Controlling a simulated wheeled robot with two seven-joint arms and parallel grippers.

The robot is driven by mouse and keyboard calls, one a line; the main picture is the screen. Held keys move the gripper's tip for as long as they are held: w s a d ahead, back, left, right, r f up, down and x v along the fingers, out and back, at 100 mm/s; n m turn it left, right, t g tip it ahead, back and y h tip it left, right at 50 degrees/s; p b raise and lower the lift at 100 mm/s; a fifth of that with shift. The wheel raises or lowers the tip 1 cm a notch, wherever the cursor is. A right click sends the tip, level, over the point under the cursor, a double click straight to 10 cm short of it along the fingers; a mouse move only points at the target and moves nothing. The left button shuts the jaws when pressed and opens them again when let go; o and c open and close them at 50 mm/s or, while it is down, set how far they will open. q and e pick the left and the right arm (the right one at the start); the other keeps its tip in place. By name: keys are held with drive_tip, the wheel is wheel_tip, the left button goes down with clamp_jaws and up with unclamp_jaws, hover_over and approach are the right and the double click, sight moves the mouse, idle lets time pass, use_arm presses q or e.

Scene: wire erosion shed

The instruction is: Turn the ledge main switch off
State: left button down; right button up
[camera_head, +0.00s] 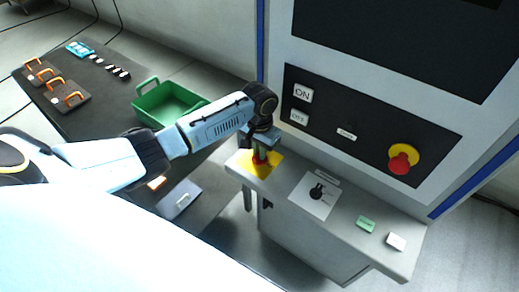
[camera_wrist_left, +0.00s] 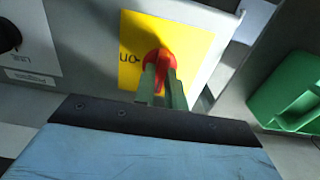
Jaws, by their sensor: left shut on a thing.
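The ledge main switch is a red rotary knob (camera_wrist_left: 158,58) on a yellow plate (camera_wrist_left: 195,42) at the left end of the grey ledge (camera_head: 345,220). In the head view the yellow plate (camera_head: 272,168) shows around my left gripper (camera_head: 259,157), which hides most of the knob. In the left wrist view the two green fingers of my left gripper (camera_wrist_left: 162,82) are closed on the red knob. Black lettering, partly hidden, shows on the plate left of the knob. My right gripper is not in view.
The ledge also carries a black rotary knob (camera_head: 317,190) on a white plate, a green button (camera_head: 365,224) and a white button (camera_head: 397,242). Above is a panel with a red emergency stop (camera_head: 402,160). A green bin (camera_head: 168,104) stands on the dark bench (camera_head: 112,125) at left.

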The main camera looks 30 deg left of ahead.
use_arm(q)
drive_tip(key=shift+r, duration=0.1)
idle(0.3)
drive_tip(key=c, duration=1.5)
unclamp_jaws()
drive_tip(key=shift+o, duration=0.2)
wheel_tip(320, 180, up, 13)
drive_tip(key=b, duration=0.1)
drive_tip(key=shift+r, duration=0.2)
